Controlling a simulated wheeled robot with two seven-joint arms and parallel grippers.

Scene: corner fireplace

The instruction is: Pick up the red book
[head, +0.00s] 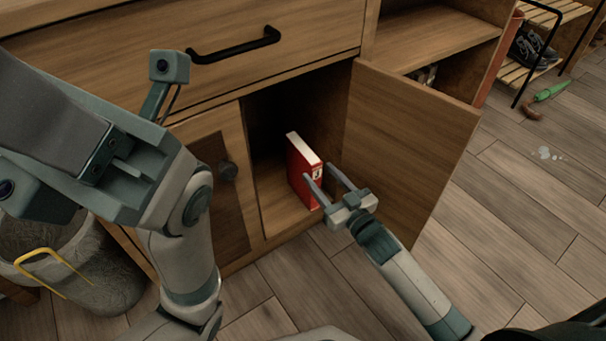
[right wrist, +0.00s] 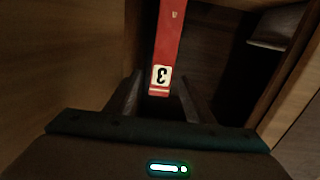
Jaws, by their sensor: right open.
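The red book (head: 301,172) stands upright inside the open lower compartment of the wooden cabinet, its pale page edge on top. In the right wrist view its red spine (right wrist: 168,40) with a white numbered label points at the gripper. My right gripper (head: 318,172) is open at the compartment's mouth, its fingers pointing in at the book. In the right wrist view the fingers (right wrist: 158,92) lie to either side of the spine's near end; I cannot tell whether they touch it. My left arm crosses the left of the head view; its gripper jaws cannot be made out.
The open cabinet door (head: 405,140) stands close to the right of my right gripper. A green umbrella (head: 551,91) lies on the floor at right.

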